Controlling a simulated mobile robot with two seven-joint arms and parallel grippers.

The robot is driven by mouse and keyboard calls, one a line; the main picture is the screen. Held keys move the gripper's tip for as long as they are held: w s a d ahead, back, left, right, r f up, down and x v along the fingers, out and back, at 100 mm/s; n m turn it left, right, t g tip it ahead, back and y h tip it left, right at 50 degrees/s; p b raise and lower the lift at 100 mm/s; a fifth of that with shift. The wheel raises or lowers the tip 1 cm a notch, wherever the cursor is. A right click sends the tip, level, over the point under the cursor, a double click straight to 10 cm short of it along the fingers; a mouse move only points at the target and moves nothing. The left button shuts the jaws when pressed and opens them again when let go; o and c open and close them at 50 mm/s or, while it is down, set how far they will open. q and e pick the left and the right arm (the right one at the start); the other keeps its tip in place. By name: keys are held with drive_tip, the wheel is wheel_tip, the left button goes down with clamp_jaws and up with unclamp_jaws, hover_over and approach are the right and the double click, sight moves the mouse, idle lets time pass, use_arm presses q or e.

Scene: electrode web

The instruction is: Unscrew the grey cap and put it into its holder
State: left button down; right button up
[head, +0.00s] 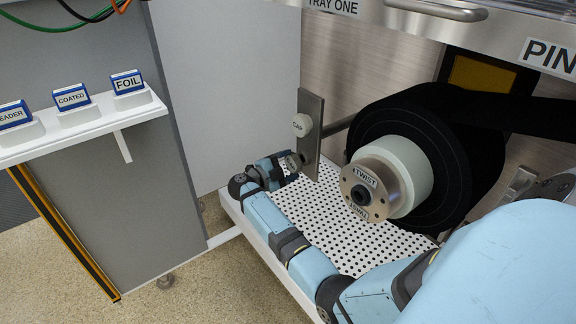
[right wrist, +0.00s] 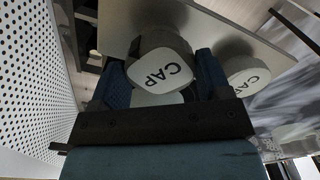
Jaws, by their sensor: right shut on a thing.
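My right gripper (head: 291,163) is at the lower part of an upright metal plate (head: 312,107). In the right wrist view its two blue fingers stand either side of a grey cap (right wrist: 160,68) with a pale face marked CAP, and they are shut on it. The cap is close to the plate (right wrist: 118,28); whether it touches or is still threaded cannot be seen. A second cap (head: 301,125) marked CAP sits higher on the same plate, and it also shows right of the fingers in the right wrist view (right wrist: 244,75). My left gripper is not in view.
A black roll (head: 440,150) with a pale core and a metal hub (head: 372,189) marked TWIST is right of the plate. A perforated white tray (head: 325,230) lies below. A white shelf (head: 75,128) with labelled blocks stands left.

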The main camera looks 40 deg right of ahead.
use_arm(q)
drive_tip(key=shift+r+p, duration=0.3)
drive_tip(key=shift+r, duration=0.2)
use_arm(e)
drive_tip(key=shift+s+d, duration=0.15)
drive_tip(key=shift+d, duration=0.95)
drive_tip(key=o, duration=1.1)
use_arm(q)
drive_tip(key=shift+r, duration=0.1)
use_arm(e)
drive_tip(key=shift+a, duration=0.1)
